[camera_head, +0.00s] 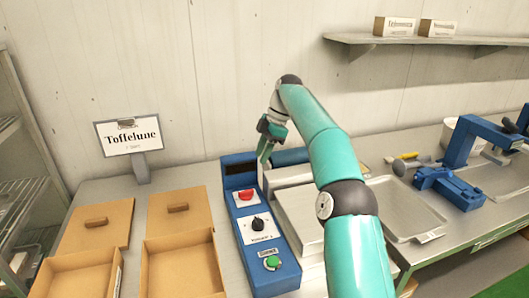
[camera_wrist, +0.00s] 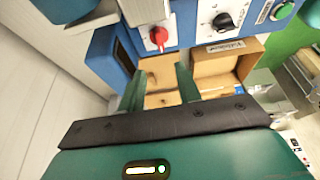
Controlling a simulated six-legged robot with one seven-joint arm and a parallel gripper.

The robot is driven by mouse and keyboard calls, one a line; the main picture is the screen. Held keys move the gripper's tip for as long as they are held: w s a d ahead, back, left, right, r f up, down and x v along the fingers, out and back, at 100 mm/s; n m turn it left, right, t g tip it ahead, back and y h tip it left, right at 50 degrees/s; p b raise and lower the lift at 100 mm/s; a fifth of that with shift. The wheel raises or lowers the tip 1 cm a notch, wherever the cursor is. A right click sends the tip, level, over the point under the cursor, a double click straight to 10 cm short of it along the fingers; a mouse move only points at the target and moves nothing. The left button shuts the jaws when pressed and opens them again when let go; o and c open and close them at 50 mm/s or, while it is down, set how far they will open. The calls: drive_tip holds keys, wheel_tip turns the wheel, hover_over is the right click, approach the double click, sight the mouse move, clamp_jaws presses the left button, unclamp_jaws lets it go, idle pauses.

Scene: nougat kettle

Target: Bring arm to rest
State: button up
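My teal arm reaches up and forward across the head view, bent at a dark joint near the wall. My gripper (camera_head: 265,146) hangs above the back of the blue control box (camera_head: 258,222), clear of it. In the wrist view my gripper (camera_wrist: 160,84) has two green fingers standing apart, with nothing visible held between them. The control box carries a red knob (camera_head: 246,194), a black dial (camera_head: 257,224) and a green button (camera_head: 272,263). The red knob also shows beyond the fingers in the wrist view (camera_wrist: 158,36).
Open brown boxes (camera_head: 182,268) and flat lids (camera_head: 179,211) lie left of the control box. A "Toffelune" sign (camera_head: 130,135) stands behind them. A metal tray (camera_head: 403,207) and blue clamp-like device (camera_head: 450,187) are at right. A wall shelf (camera_head: 430,41) holds two small boxes.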

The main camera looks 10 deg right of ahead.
drive_tip(key=s+a+r+m+t+h, duration=0.15)
drive_tip(key=s+r+m, duration=0.3)
drive_tip(key=s, duration=0.45)
drive_tip(key=s+r+m+t+h, duration=0.2)
drive_tip(key=s+r+m, duration=0.25)
drive_tip(key=s, duration=0.45)
drive_tip(key=s+d+f+m+t, duration=0.1)
drive_tip(key=s+d+f+m, duration=0.2)
drive_tip(key=s, duration=0.5)
drive_tip(key=s+d+f+m+t, duration=0.1)
drive_tip(key=s+d+f+m, duration=0.2)
drive_tip(key=s, duration=0.5)
drive_tip(key=s+d+f+m+t, duration=0.1)
drive_tip(key=s+f+m, duration=0.3)
drive_tip(key=s, duration=0.5)
drive_tip(key=shift+d+f+m+h, duration=0.2)
drive_tip(key=shift+d+m+h, duration=0.25)
drive_tip(key=shift+d+m, duration=0.35)
drive_tip(key=shift+w+d, duration=0.1)
